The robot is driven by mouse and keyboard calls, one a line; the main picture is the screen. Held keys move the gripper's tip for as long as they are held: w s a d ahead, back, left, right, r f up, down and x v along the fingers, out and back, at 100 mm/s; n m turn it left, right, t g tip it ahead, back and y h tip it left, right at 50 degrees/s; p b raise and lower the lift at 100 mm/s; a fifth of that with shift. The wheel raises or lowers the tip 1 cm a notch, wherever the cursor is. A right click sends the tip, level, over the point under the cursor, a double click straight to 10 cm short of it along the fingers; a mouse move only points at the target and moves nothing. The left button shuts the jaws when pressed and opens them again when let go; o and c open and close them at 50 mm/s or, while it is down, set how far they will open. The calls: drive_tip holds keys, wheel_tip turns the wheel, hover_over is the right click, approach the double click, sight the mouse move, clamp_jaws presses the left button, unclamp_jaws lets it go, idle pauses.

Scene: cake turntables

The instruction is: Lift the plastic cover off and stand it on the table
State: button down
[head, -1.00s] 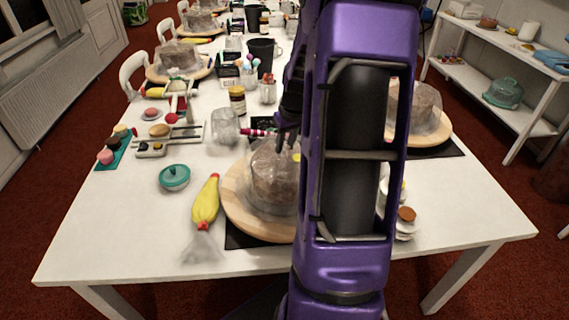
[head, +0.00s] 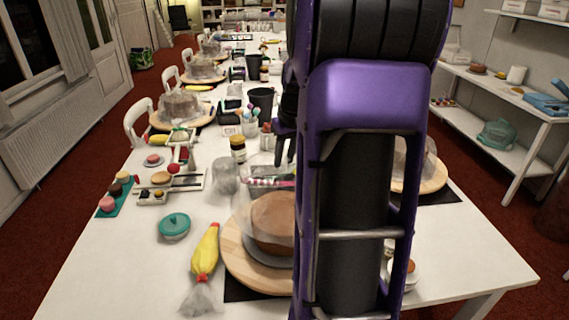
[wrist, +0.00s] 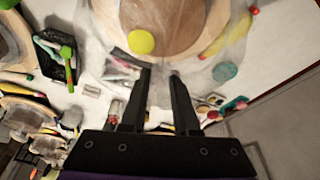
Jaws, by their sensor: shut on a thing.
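The clear plastic cover (head: 256,196) hangs from my gripper (head: 285,152), whose dark fingers are shut on its top. In the head view it appears above the brown cake (head: 274,218), overlapping the cake's upper part; the exact gap is hard to judge. The cake sits on a round wooden turntable (head: 236,256). My purple arm hides the right side of cake, cover and turntable.
A yellow piping bag (head: 205,250) and a teal lidded dish (head: 174,226) lie left of the turntable. A clear jar (head: 225,177) and a brown jar (head: 238,149) stand behind. The table's front left is bare. Another covered cake is partly visible at right.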

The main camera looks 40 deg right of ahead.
wheel_tip(320, 180, up, 9)
drive_tip(key=shift+r, duration=0.15)
idle(0.6)
